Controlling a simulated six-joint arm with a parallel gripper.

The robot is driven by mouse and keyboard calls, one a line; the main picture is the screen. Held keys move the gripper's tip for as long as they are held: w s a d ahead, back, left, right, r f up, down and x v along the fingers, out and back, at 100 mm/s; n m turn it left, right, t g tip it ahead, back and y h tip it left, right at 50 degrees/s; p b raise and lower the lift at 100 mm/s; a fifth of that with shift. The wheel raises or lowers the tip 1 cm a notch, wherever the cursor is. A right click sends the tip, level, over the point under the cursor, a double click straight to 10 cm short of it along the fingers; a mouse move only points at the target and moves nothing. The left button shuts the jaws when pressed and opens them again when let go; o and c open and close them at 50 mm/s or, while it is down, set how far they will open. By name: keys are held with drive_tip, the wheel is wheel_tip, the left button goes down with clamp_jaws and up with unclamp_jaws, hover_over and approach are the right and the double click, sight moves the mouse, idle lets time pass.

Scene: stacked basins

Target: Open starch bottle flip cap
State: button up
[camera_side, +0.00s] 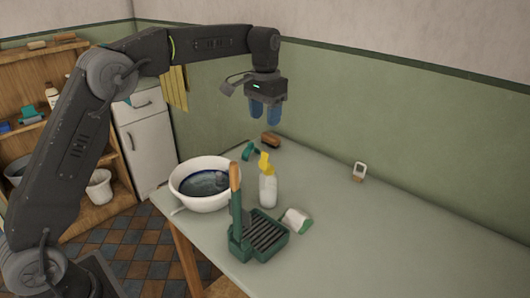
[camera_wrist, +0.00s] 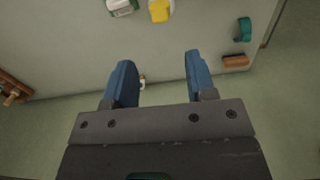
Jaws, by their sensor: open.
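A white bottle (camera_side: 268,190) with a yellow cap (camera_side: 266,164) stands upright on the table, just right of the white basin. In the wrist view the yellow cap (camera_wrist: 160,10) shows at the top edge, and the bottle body is not clear there. The side view is too small to tell whether the flip lid is open or shut. My gripper (camera_side: 266,114) has two blue fingers pointing down. It hangs in the air well above the table, apart from the bottle. In the wrist view my gripper (camera_wrist: 160,62) is open, with nothing held between the fingers.
A white basin (camera_side: 186,205) stands left of the bottle. A green rack (camera_side: 250,248) and a white-green item (camera_side: 297,220) lie in front. A teal item (camera_side: 248,150) and brown brush (camera_side: 271,139) lie behind. A small white item (camera_side: 360,171) is near the wall. The table's right side is clear.

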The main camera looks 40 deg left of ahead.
sight(265, 152)
wheel_tip(265, 152, down, 11)
drive_tip(key=shift+f, duration=0.2)
idle(0.3)
drive_tip(key=c, duration=0.9)
drive_tip(key=shift+s+f+t, duration=0.1)
drive_tip(key=shift+s+t, duration=0.3)
drive_tip(key=shift+t, duration=0.4)
drive_tip(key=shift+s+t, duration=0.4)
drive_tip(key=shift+t, duration=0.4)
drive_tip(key=shift+c, duration=0.2)
drive_tip(key=o, duration=0.9)
drive_tip(key=shift+o, duration=0.2)
